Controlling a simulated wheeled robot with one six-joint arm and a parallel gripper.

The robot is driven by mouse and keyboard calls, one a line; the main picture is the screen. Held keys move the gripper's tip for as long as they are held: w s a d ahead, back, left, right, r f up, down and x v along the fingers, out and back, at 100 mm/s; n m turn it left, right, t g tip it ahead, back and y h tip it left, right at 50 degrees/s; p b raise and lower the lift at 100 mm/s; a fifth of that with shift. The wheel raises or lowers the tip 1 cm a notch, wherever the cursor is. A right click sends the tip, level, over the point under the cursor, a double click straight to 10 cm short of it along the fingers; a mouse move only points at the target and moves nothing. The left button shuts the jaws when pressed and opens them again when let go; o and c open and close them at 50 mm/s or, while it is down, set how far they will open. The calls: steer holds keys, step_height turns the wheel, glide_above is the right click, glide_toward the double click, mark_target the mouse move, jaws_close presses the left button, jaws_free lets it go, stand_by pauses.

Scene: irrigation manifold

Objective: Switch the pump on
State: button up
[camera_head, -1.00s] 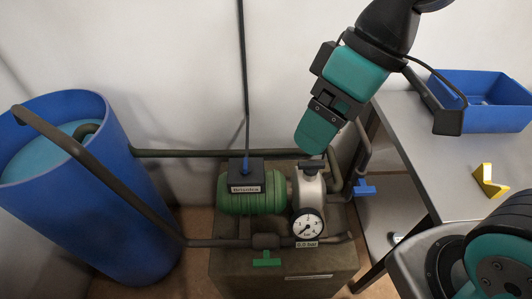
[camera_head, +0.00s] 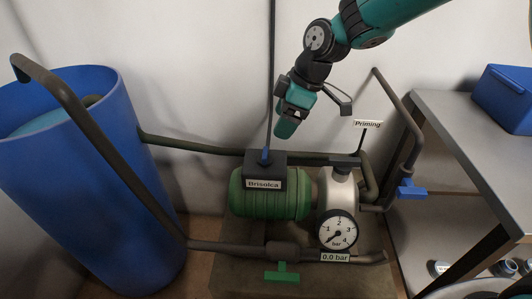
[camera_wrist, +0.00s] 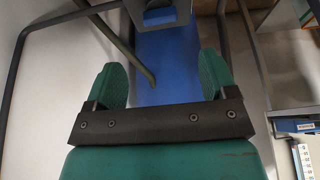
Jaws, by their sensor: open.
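The pump has a ribbed green motor (camera_head: 270,205) and a silver head (camera_head: 337,192). I cannot make out a switch on the box. The gauge (camera_head: 337,231) on the pump head has a tag reading 0.0 bar. My gripper (camera_head: 287,128) hangs above the black box, apart from it. In the wrist view my gripper (camera_wrist: 161,78) has two green fingers spread wide, with nothing held between them.
A large blue tank (camera_head: 95,190) stands at left with pipes running to the pump. A green valve handle (camera_head: 282,276) is below, a blue valve handle (camera_head: 411,189) at right. A Priming sign (camera_head: 367,124) stands behind the pump head. A grey table (camera_head: 455,125) carries a blue bin (camera_head: 506,98).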

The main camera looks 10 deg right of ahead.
mark_target(265, 152)
steer(key=b+x, duration=0.1)
steer(key=x, duration=0.9)
steer(key=shift+f, duration=0.1)
steer(key=shift+c, duration=0.3)
steer(key=c, duration=0.9)
